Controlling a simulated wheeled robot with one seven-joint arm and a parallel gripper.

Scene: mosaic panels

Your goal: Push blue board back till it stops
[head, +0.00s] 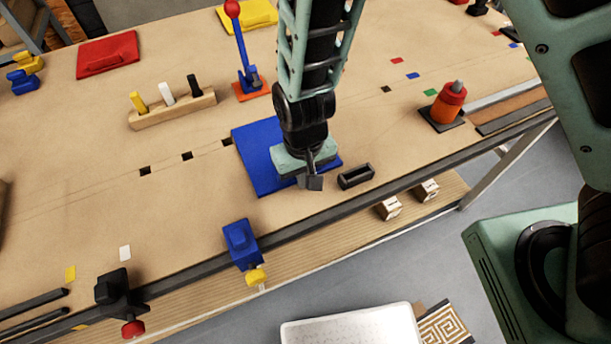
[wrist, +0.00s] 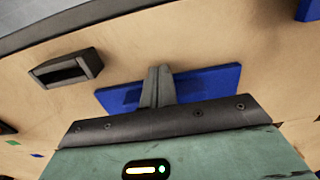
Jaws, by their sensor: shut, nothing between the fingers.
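The blue board (head: 258,158) lies flat on the wooden table, right of the row of small black slots. It also shows in the wrist view (wrist: 215,82), behind the fingers. My gripper (head: 312,182) is shut and empty, pointing down over the board's near right part. In the wrist view the closed fingers (wrist: 157,86) overlap the board. I cannot tell whether the fingertips touch it. My arm hides part of the board in the head view.
A black open-topped block (head: 356,176) sits just right of the board. A blue clamp (head: 241,243) grips the table's front edge. Behind stand a wooden rack (head: 172,110) with pegs and a red-knobbed lever (head: 243,60). The table left of the board is mostly clear.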

